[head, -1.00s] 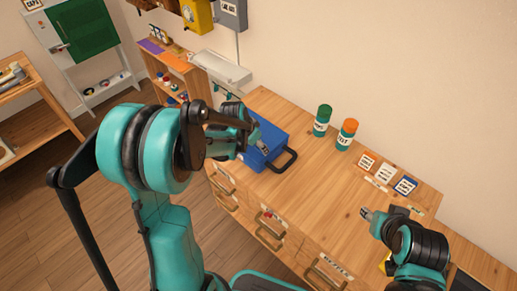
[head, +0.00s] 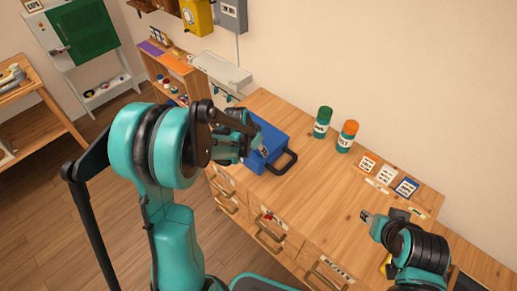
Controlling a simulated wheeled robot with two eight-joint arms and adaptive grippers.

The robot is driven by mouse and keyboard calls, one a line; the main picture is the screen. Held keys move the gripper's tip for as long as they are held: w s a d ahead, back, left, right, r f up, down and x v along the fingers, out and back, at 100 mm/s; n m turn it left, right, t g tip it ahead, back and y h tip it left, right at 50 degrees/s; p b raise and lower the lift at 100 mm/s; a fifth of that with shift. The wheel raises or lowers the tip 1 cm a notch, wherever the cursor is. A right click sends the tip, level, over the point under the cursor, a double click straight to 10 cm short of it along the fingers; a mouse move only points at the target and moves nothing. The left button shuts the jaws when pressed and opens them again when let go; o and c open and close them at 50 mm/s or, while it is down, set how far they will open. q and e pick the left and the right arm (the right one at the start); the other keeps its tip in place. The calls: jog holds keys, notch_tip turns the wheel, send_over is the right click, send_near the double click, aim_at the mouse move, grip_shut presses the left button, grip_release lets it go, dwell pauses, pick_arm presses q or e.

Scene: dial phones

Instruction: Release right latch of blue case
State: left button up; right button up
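The blue case (head: 270,138) lies on the wooden cabinet top, with its black handle (head: 284,163) toward the front right. My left gripper (head: 262,151) is at the front face of the case, near the handle's left end. Its fingers are small in view, and I cannot tell whether they are open or shut or touch the case. The latches are hidden or too small to make out. My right gripper (head: 366,215) is over the right part of the cabinet top, away from the case, and its finger opening is unclear.
A green-capped jar (head: 322,122) and an orange-capped jar (head: 347,136) stand behind the case to the right. Several small cards, one of them blue-edged (head: 406,187), stand at the back right. The cabinet top (head: 320,190) between case and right gripper is clear.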

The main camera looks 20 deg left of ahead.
pick_arm(q)
jog(key=n+y, duration=0.1)
jog(key=n, duration=0.3)
jog(key=shift+d+b, duration=0.15)
jog(key=shift+b, duration=0.25)
jog(key=n+y, duration=0.1)
jog(key=n, duration=0.1)
jog(key=n+y, duration=0.1)
jog(key=n, duration=0.2)
jog(key=shift+d+y+b, duration=0.15)
jog(key=shift+y+b, duration=0.15)
jog(key=shift+b, duration=0.1)
jog(key=n+g+y, duration=0.1)
jog(key=n, duration=0.3)
jog(key=shift+w+n, duration=0.15)
jog(key=shift+n, duration=0.25)
jog(key=shift+d+n+g+y+b, duration=0.1)
jog(key=shift+n+g+y+b, duration=0.45)
jog(key=shift+n, duration=1.45)
jog(key=shift+g, duration=0.25)
jog(key=o, duration=1.2)
jog(key=shift+c, duration=0.2)
